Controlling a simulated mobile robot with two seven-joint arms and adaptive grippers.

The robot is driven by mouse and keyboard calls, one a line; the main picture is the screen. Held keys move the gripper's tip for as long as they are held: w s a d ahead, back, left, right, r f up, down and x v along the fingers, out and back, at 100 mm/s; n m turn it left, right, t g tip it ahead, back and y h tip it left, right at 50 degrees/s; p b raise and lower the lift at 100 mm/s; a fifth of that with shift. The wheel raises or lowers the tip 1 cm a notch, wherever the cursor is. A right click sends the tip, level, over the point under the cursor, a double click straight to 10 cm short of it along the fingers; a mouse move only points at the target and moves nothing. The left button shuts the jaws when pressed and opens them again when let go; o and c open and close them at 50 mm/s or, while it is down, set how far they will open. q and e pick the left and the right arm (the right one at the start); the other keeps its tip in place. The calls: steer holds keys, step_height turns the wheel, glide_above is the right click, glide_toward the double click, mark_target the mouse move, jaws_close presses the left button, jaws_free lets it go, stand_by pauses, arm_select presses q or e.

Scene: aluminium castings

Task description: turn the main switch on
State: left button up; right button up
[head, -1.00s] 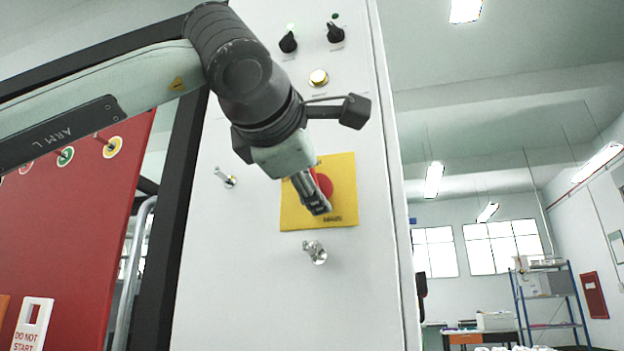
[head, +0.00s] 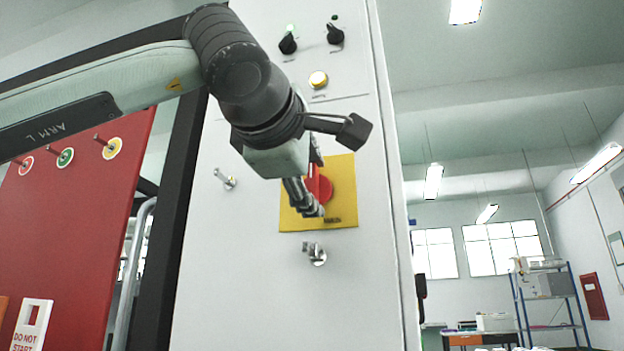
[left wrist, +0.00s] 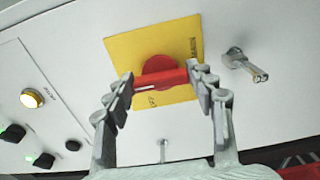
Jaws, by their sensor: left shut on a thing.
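The main switch is a red rotary knob (head: 327,186) with a bar handle on a square yellow plate (head: 344,169), fixed to a light grey cabinet front. In the left wrist view the red handle (left wrist: 163,80) spans between the finger pads and the yellow plate (left wrist: 150,40) lies behind it. My left gripper (head: 311,202) is shut on the handle; it also shows in the left wrist view (left wrist: 162,84). The fingers hide part of the knob in the head view. My right gripper is not in view.
The cabinet (head: 240,270) has a metal key-like latch (head: 316,254) below the plate and another (head: 226,179) to the left. Above are two black selector knobs (head: 335,34) and a yellow button (head: 318,79). A red board (head: 70,220) stands at left.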

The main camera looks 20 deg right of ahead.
arm_select(q)
steer(key=o, duration=1.2)
steer(key=shift+c, duration=0.2)
steer(key=v, duration=1.2)
